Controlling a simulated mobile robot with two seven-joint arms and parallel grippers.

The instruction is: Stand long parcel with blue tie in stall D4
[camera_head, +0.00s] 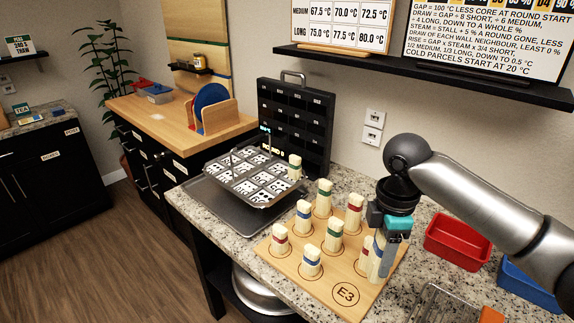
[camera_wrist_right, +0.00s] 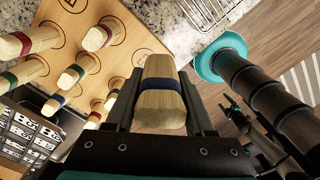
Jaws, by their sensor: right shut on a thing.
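My right gripper (camera_head: 388,262) points down at the right side of the wooden board and is shut on a pale parcel with a blue tie (camera_wrist_right: 160,88). In the head view this parcel (camera_head: 376,262) is partly hidden by the gripper and stands upright; I cannot tell whether it touches the board. The metal stall tray (camera_head: 237,196) stands at the back left, with printed cards in its compartments. A green-tied parcel (camera_head: 295,166) stands at its right side. The stall labels are too small to read, so I cannot tell which is D4.
The wooden board (camera_head: 280,262), marked E3, holds several upright parcels with red, blue and green ties close to my right gripper. A red bin (camera_head: 457,241) and a blue bin (camera_head: 527,284) stand at the right. A black rack (camera_head: 296,125) stands behind the tray.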

